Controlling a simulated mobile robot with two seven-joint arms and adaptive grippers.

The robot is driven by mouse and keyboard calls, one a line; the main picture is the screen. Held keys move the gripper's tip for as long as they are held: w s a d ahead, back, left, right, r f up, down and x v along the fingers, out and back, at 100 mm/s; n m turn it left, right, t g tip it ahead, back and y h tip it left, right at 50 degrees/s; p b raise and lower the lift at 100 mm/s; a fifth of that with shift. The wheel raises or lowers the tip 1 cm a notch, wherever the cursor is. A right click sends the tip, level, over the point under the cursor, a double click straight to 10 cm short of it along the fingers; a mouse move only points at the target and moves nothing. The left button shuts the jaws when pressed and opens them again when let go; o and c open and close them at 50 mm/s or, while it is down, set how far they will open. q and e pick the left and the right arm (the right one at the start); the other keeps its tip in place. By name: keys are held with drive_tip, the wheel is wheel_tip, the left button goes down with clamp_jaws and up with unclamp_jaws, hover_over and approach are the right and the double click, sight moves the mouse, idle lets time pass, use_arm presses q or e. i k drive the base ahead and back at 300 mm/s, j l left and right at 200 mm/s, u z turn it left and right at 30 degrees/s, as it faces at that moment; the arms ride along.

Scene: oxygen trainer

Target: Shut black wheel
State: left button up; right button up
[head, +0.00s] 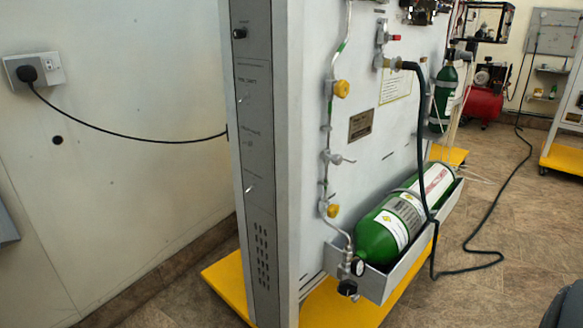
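A small black wheel (348,288) sits at the bottom of the panel's pipework, at the near end of a green gas cylinder (377,242). Just above it is a small round gauge (358,267) with a pale face. The cylinder lies on its side in a grey tray (404,274) on the panel. The view does not show whether the wheel is open or shut. Neither of my grippers is in view, and nothing touches the wheel.
Yellow knobs (342,89) sit along the panel's pipe. A black hose (421,150) hangs past the cylinder to the floor. A yellow base (345,306) juts out below. A black cable (115,138) runs from a wall socket (34,72).

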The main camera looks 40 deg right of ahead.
sight(348, 287)
drive_tip(key=i+j+z, duration=0.15)
drive_tip(key=z, duration=0.35)
drive_tip(key=i+j+z, duration=0.1)
drive_tip(key=z, duration=0.4)
drive_tip(key=j+z, duration=0.45)
drive_tip(key=i+l, duration=0.05)
drive_tip(key=l, duration=0.05)
